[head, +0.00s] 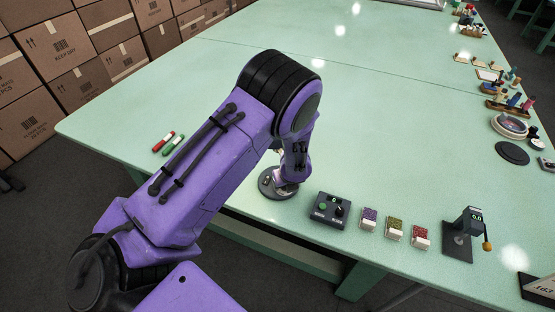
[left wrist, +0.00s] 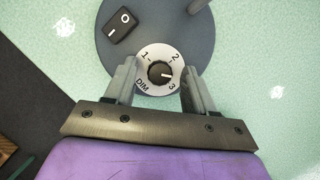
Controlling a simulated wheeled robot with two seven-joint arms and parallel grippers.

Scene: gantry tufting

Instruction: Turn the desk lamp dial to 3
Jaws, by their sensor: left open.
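The desk lamp's round dark grey base (head: 268,190) sits near the table's front edge, partly hidden by my left arm; the base (left wrist: 190,35) also shows in the left wrist view. On it is the dial (left wrist: 160,72), a black knob on a white plate marked DIM, 1, 2 and 3. The knob's white mark points right, between 2 and 3. My left gripper (left wrist: 158,76) is open, one finger on each side of the dial, and it holds nothing. Whether the fingers touch the plate cannot be told. In the head view its fingertips are hidden. My right gripper is not in view.
Red and green markers (head: 168,143) lie left of my arm. The table's middle (head: 400,110) is clear.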

